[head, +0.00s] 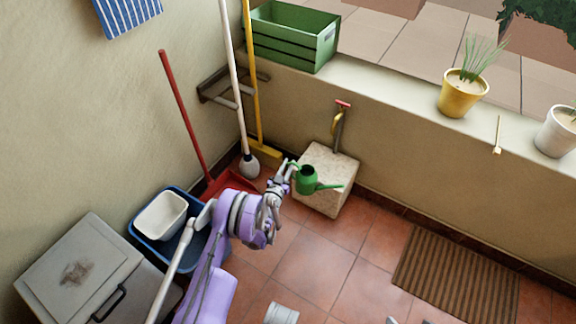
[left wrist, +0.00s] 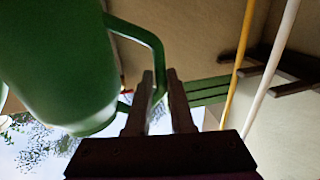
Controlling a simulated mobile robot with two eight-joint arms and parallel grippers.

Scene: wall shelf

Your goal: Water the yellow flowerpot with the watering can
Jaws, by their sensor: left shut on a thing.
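The green watering can (head: 307,181) is at the stone block, its spout pointing right. I cannot tell whether it touches the block. My left gripper (head: 288,171) is shut on the can's handle, at the can's left side. In the left wrist view, the can's body (left wrist: 62,60) fills the upper left, and the handle (left wrist: 155,48) runs down to the left gripper's fingers (left wrist: 162,76). The yellow flowerpot (head: 461,98) holds a grassy green plant and stands on the wall ledge, far to the right of the can.
The pale stone block (head: 340,187) stands below a wall tap (head: 338,124). A green crate (head: 292,38) and a white pot (head: 556,132) are on the ledge. Broom and mop poles (head: 233,80) lean behind my left arm. Floor is open around the striped mat (head: 455,274).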

